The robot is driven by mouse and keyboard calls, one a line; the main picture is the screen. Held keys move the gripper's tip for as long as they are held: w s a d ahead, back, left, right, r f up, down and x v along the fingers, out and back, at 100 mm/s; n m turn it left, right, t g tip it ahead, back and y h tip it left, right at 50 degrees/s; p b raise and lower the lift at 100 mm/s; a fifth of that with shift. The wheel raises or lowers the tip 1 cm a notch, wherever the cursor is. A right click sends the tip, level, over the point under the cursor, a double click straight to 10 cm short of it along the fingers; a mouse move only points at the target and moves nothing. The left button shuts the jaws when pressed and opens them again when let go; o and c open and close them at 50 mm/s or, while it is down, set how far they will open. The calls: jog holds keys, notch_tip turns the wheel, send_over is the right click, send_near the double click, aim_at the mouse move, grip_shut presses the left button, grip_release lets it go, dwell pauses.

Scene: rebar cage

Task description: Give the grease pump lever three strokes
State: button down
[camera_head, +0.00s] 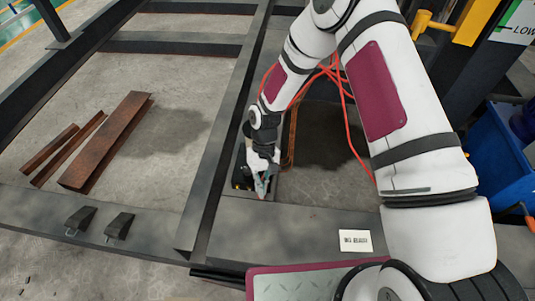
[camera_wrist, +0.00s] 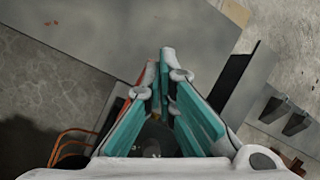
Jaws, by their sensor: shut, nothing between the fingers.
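My gripper (camera_head: 262,190) is shut and empty, pointing down at a corner of the dark steel frame, left of the picture's middle. In the wrist view its teal-padded fingers (camera_wrist: 161,65) come together at the tips. A small dark unit (camera_head: 242,177) sits right beside the fingers, partly hidden by them; it may be the grease pump. In the wrist view a dark rounded part (camera_wrist: 155,138) shows behind and between the fingers, and a reddish bit shows beside the left fingertip. I cannot make out the pump lever clearly.
Orange-brown bars (camera_head: 291,135) stand just behind my gripper, with loose orange cables above. Rusty steel pieces (camera_head: 108,142) lie on the floor at left. Two black wedges (camera_head: 118,226) and a white label (camera_head: 355,240) are on the front beam. A blue bin (camera_head: 500,150) stands at right.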

jog(key=w+p+v, duration=0.1)
jog(key=p+v, duration=0.2)
jog(key=v, duration=1)
jog(key=shift+w+d+f, duration=0.2)
jog(key=shift+w+f, duration=0.2)
jog(key=shift+s+a+f, duration=0.1)
jog(key=shift+s+f, duration=0.35)
jog(key=shift+f, duration=0.05)
dwell(0.3)
jog(key=shift+s+a+f, duration=0.1)
jog(key=shift+s+f, duration=0.4)
jog(key=shift+f, duration=0.05)
jog(key=shift+s+a+f, duration=0.1)
jog(key=shift+s+f, duration=0.35)
jog(key=shift+f, duration=0.05)
jog(key=shift+f+b, duration=0.1)
jog(key=shift+b, duration=0.2)
